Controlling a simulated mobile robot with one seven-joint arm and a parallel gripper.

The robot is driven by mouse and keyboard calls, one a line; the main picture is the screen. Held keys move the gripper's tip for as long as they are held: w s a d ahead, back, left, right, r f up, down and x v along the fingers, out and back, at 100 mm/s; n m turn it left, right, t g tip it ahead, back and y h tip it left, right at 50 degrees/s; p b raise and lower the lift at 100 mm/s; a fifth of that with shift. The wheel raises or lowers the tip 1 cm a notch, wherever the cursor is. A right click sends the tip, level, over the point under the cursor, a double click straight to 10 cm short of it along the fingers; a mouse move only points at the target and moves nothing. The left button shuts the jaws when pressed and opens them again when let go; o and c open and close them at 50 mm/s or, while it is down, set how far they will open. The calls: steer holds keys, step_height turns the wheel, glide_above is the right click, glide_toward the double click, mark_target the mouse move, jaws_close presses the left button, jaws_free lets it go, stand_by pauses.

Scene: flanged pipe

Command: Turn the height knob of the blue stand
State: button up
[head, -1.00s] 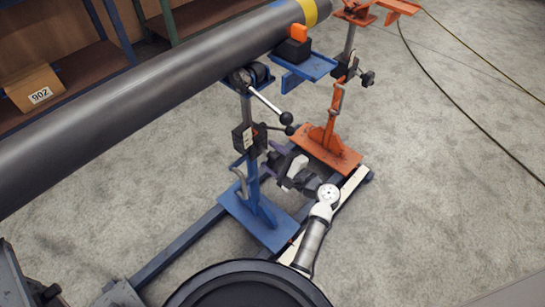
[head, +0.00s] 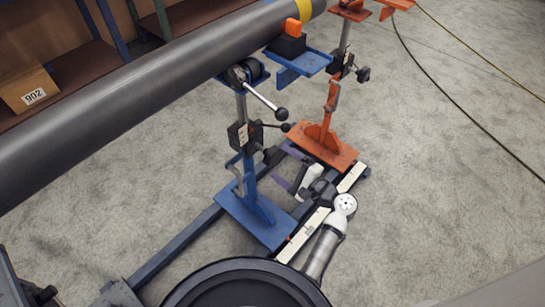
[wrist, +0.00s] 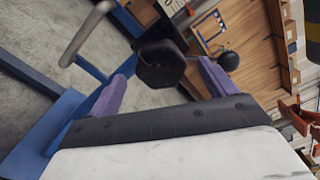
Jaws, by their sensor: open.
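The blue stand (head: 250,185) stands upright under the grey pipe (head: 150,92). Its black height knob (head: 272,156) sticks out from the clamp block on the post, on the side facing my gripper. My gripper (head: 288,168) is open, its purple fingers pointing at the knob from the lower right. In the wrist view the knob (wrist: 160,64) lies ahead, between the lines of the two spread fingers (wrist: 165,86). No contact shows, and the remaining gap is hard to judge.
A bent grey crank (wrist: 86,34) is on the stand's left. The orange stand (head: 322,140) stands close behind my gripper. Low floor rails (head: 180,250) run by the bases. Open carpet lies to the right.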

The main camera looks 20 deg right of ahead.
steer(key=v, duration=0.7)
steer(key=shift+s+d, duration=0.15)
steer(key=shift+s, duration=0.15)
